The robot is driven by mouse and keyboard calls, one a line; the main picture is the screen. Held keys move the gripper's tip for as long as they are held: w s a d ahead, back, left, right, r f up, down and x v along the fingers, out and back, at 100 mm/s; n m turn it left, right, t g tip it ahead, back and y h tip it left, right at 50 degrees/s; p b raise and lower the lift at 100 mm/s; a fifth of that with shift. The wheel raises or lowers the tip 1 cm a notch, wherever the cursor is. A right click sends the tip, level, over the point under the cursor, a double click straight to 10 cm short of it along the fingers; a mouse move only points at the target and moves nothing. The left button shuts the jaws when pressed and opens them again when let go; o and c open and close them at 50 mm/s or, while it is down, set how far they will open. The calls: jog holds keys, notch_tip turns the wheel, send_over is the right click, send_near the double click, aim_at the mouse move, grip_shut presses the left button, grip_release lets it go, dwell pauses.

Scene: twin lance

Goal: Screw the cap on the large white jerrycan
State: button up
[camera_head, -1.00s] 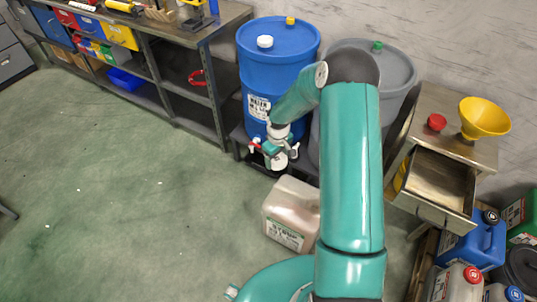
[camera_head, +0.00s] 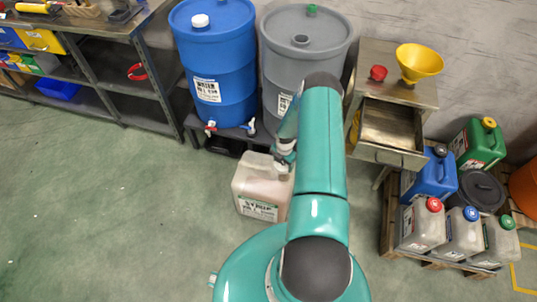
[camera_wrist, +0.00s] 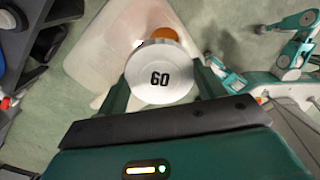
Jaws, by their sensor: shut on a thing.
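The large white jerrycan (camera_head: 262,190) stands on the floor in front of the drums, with a printed label on its front. It also shows, pale and translucent, in the wrist view (camera_wrist: 108,45). My gripper (camera_head: 283,167) is over its top right part. In the wrist view its two dark fingers are shut on a round white-grey cap (camera_wrist: 160,84) marked "60". An orange round part (camera_wrist: 164,33) shows partly beyond the cap, over the jerrycan's top. The cap hides the rest of it, so I cannot tell whether they touch.
A blue drum (camera_head: 215,60) and a grey drum (camera_head: 305,50) stand behind the jerrycan. A small table with an open drawer (camera_head: 390,130) is to the right, bearing a yellow funnel (camera_head: 419,62). Several smaller canisters stand on a pallet at right. Floor at left is clear.

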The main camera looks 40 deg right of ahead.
jog(key=shift+s+d+f+n, duration=0.35)
jog(key=shift+s+f+n, duration=0.1)
jog(key=shift+f, duration=0.1)
jog(key=shift+a+f, duration=0.1)
jog(key=shift+f, duration=3.15)
jog(key=shift+f, duration=1.15)
dwell(0.5)
jog(key=o, duration=1.2)
jog(key=shift+c, duration=0.2)
jog(key=shift+c, duration=0.4)
